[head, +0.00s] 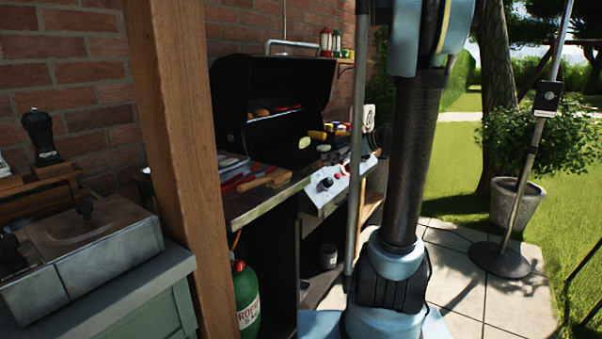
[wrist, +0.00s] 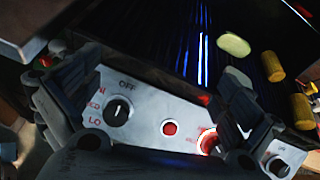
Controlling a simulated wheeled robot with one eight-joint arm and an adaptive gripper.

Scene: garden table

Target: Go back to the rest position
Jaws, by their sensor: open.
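My gripper (wrist: 160,78) shows in the wrist view with its two dark fingers spread wide apart. Nothing is held between them. Behind the fingers is the grill's control panel (wrist: 145,118), with black knobs and a red button (wrist: 170,128). The right knob (wrist: 208,142) glows red around its rim. In the head view my arm stands upright in front of the grill's right side, and I cannot make out the gripper clearly there.
In the head view the open grill (head: 270,95) has food on it. Pale slices (wrist: 233,45) and yellow pieces (wrist: 272,66) lie near the right finger. A wooden post (head: 185,170) and a green gas bottle (head: 246,298) stand at left. Paving (head: 510,300) is open at right.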

